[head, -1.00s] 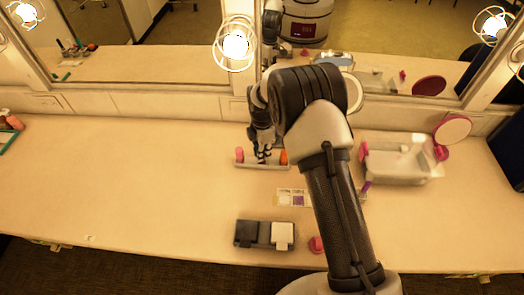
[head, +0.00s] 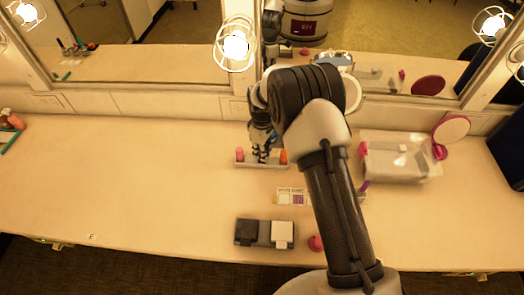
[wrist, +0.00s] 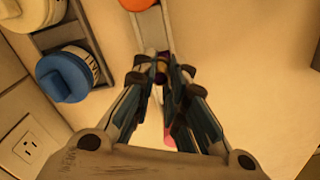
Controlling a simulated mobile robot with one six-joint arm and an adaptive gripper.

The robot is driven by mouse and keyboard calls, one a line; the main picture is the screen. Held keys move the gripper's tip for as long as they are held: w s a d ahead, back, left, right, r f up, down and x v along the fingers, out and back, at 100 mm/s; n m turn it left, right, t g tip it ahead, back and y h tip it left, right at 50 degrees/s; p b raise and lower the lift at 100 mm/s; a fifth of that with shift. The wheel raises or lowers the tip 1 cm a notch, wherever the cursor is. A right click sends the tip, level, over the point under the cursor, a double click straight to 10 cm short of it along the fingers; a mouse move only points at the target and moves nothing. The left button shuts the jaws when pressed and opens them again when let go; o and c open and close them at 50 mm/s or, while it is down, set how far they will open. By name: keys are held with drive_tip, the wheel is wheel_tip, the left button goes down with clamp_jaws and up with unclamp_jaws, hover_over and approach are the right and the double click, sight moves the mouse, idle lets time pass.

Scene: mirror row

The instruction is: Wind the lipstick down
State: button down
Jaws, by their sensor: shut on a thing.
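My gripper (head: 262,157) is low over a narrow pale tray (head: 250,166) at the back of the counter. In the wrist view my gripper (wrist: 162,72) is shut on a small purple and gold thing (wrist: 162,68), which looks like the lipstick. The fingers hide most of it, so I cannot tell how far its stick is out. A pink item (head: 240,154) stands at the tray's left end and an orange item (head: 283,157) at its right end.
A black and white two-part box (head: 264,234) and a small card (head: 291,197) lie in front. A clear bin (head: 400,170) and round pink mirror (head: 452,128) stand at right.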

drive_tip(key=shift+m, duration=1.8)
drive_tip(key=c, duration=1.5)
unclamp_jaws()
drive_tip(key=shift+c, duration=0.2)
drive_tip(key=shift+r, duration=0.15)
wheel_tip(320, 180, up, 12)
